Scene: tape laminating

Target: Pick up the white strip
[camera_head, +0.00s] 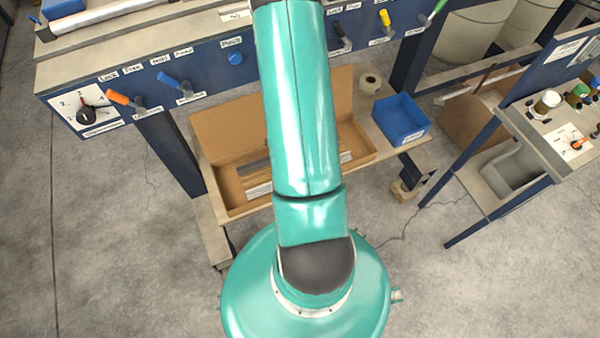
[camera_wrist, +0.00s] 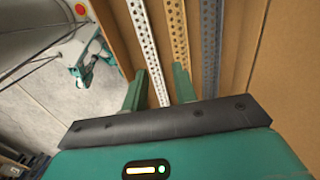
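The white strip (camera_wrist: 147,45) is long, thin and full of holes. It lies in an open cardboard box and runs up the wrist view. My gripper (camera_wrist: 158,82) is open, with one green finger on each side of the white strip in the picture. I cannot tell whether the fingers reach down past its edges. A gold strip (camera_wrist: 176,35) lies to its right, partly behind the right finger, and a grey strip (camera_wrist: 210,45) lies further right. In the head view my arm hides the gripper and much of the strips.
The cardboard box (camera_head: 207,135) stands on a low shelf under the blue machine panel (camera_head: 215,65). A tape roll (camera_head: 370,83) and a blue bin (camera_head: 402,120) are right of it. A side table (camera_head: 545,130) stands at the right. Bare floor lies at the left.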

